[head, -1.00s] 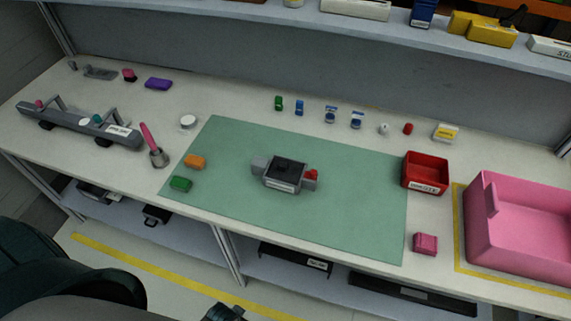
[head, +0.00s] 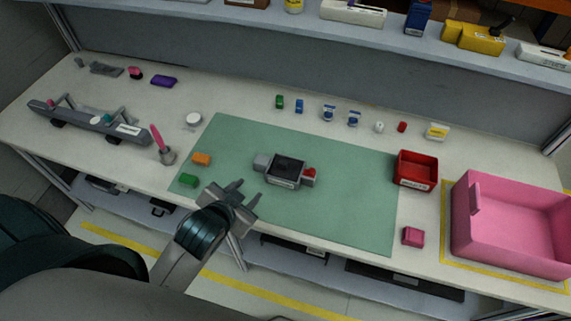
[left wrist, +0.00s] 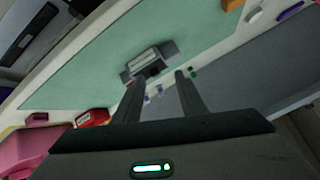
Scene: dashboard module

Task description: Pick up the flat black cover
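A flat black cover (head: 289,166) shows as the dark top face of the grey module (head: 284,182) in the middle of the green mat. I cannot tell whether it is loose or fastened. My left gripper (head: 247,188) is open and empty, over the mat's front edge, to the left of and nearer than the module, apart from it. In the left wrist view the open fingers (left wrist: 158,80) point toward the module (left wrist: 146,58); the cover is partly hidden by a finger there. My right gripper is not in view.
The green mat (head: 340,215) is mostly clear. Several small items line the back. A shelf (head: 350,35) runs above.

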